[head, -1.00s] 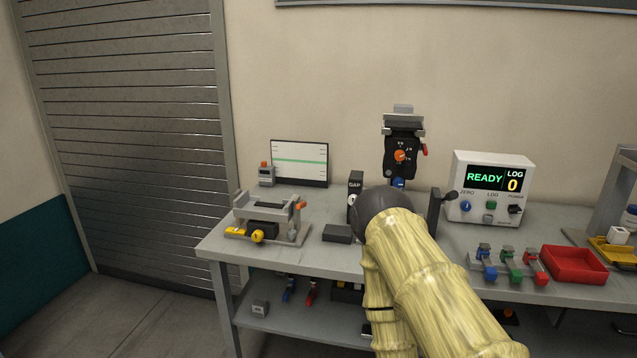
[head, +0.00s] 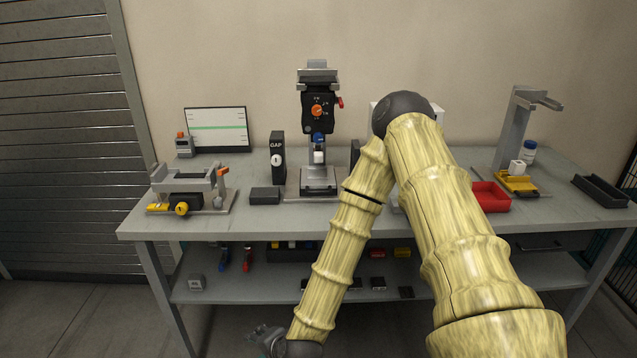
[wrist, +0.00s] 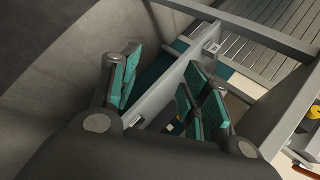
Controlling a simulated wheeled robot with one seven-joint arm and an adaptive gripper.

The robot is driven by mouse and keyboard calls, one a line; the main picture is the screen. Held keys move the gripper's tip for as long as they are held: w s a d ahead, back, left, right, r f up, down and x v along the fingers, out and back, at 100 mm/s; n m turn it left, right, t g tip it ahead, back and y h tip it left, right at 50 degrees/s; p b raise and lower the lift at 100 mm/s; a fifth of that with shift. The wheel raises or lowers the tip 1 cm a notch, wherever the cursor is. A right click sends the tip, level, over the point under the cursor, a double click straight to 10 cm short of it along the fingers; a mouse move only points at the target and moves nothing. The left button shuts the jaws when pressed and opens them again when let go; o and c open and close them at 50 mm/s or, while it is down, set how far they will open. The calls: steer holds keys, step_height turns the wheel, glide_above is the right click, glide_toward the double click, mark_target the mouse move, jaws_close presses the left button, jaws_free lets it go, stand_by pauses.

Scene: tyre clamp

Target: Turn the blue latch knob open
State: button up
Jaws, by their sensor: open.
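A small blue part (head: 318,139) shows on the black stand below the orange dial (head: 317,110) at the back middle of the bench. I cannot tell for sure that it is the latch knob, or how it is turned. My gripper (head: 268,342) is low in front of the bench, at the bottom of the head view and well apart from the blue part. In the wrist view my gripper (wrist: 163,88) has its teal-padded fingers spread with nothing held between them. No blue knob is clear in the wrist view.
A grey clamp fixture (head: 188,183) with a yellow knob stands at the bench's left. A black GAP block (head: 278,157) stands beside the stand. A red tray (head: 491,197) is right of my arm. My arm hides most of the white console. The lower shelf (head: 235,290) holds small items.

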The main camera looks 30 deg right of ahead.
steer(key=w+d+r+m+t+h, duration=0.2)
steer(key=w+d+r+m+t, duration=0.15)
steer(key=w+r+m, duration=0.45)
steer(key=m+t+h, duration=0.3)
steer(key=m+h, duration=0.6)
steer(key=m, duration=0.9)
glide_toward(319, 139)
steer(key=p+x, duration=0.1)
steer(key=x, duration=0.8)
steer(key=shift+w, duration=0.1)
steer(key=shift+c, duration=0.2)
jaws_close()
